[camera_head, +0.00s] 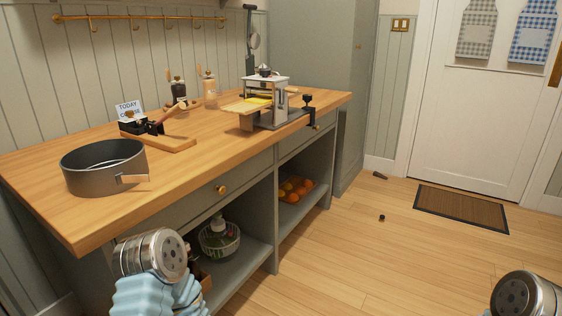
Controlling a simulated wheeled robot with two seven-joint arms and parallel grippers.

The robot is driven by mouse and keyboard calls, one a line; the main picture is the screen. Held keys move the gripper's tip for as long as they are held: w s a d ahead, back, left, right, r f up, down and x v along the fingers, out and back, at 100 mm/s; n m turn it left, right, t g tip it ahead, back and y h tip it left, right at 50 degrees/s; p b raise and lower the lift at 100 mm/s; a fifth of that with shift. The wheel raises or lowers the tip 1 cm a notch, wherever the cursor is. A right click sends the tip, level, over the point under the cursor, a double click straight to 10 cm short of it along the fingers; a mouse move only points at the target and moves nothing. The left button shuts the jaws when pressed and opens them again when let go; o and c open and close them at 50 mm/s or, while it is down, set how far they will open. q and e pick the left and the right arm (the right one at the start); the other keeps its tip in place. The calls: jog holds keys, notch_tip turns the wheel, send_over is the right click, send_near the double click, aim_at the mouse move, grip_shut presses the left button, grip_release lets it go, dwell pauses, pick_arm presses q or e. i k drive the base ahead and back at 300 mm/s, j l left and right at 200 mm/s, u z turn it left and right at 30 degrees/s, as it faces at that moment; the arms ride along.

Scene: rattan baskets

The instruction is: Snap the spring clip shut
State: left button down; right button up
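A dark grey round pan (90,177), open at the top, stands on the wooden worktop at the left, near its front edge. A spring clip (133,179) sits on the right side of the pan's wall, with a pale lever reaching out to the right. The lever appears to stand away from the wall, but it is small here. A part of my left arm shows at the bottom left, below and in front of the worktop. A part of my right arm shows in the bottom right corner. No fingers of either gripper can be seen.
Behind the pan are a wooden board (165,143) with a black device and a small sign (128,108). Grinders (210,88) and a clamped machine (272,105) stand further right. Open shelves below hold a bowl (219,240) and oranges (296,188). The floor at right is mostly clear.

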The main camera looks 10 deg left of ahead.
aim_at(126, 178)
jog(key=u, duration=1.5)
